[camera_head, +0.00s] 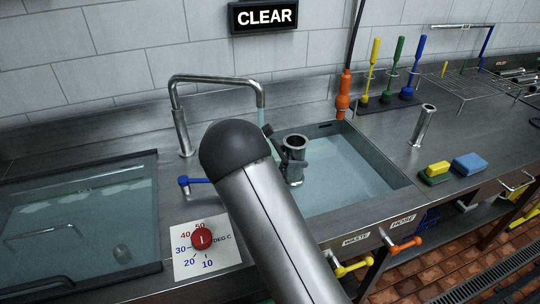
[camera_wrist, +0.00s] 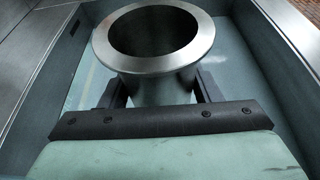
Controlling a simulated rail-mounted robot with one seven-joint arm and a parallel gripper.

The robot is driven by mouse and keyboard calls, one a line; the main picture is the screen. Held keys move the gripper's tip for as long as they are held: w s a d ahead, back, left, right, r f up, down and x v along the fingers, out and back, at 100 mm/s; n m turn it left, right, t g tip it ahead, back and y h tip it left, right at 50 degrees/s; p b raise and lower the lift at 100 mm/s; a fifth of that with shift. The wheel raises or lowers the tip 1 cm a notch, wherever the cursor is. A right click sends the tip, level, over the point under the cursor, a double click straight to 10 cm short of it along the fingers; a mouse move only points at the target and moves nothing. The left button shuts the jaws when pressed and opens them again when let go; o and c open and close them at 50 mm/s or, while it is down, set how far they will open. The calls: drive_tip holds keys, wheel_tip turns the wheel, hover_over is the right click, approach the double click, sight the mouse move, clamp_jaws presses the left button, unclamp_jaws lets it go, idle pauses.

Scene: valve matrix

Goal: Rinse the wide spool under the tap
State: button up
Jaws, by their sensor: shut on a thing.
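A metal spool (camera_head: 295,146) with a broad round flange is upright over the water-filled sink (camera_head: 376,195). My gripper (camera_head: 291,164) is shut on its body, below the top flange. In the wrist view the spool's flange (camera_wrist: 204,48) and dark bore fill the upper middle, with my gripper's fingers (camera_wrist: 160,90) on either side. The tap (camera_head: 262,98) arches in from the left. A pale bluish stream (camera_head: 262,117) shows below its spout, left of the spool; my arm hides its lower part. I cannot tell whether water touches the spool. The blue tap lever (camera_head: 195,181) points right.
A red temperature dial (camera_head: 201,238) is on the front left. Another basin (camera_head: 85,215) lies left. A slimmer metal spool (camera_head: 422,125), sponges (camera_head: 468,164) and upright brushes (camera_head: 392,70) stand right. A lit sign (camera_head: 265,16) reads CLEAR.

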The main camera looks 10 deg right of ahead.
sight(305, 153)
drive_tip(key=shift+r, duration=0.1)
drive_tip(key=shift+s+d+r+p, duration=0.3)
drive_tip(key=shift+d+r+p, duration=0.1)
drive_tip(key=shift+d+r, duration=0.15)
drive_tip(key=shift+s+d+r+p, duration=0.3)
drive_tip(key=shift+d+r+p, duration=0.1)
drive_tip(key=shift+d+r, duration=0.1)
drive_tip(key=shift+s+d+r+p, duration=0.35)
drive_tip(key=shift+d+r, duration=0.1)
drive_tip(key=shift+d, duration=0.15)
drive_tip(key=shift+s+d+r+p, duration=0.3)
drive_tip(key=shift+d+r, duration=0.1)
drive_tip(key=shift+d, duration=0.15)
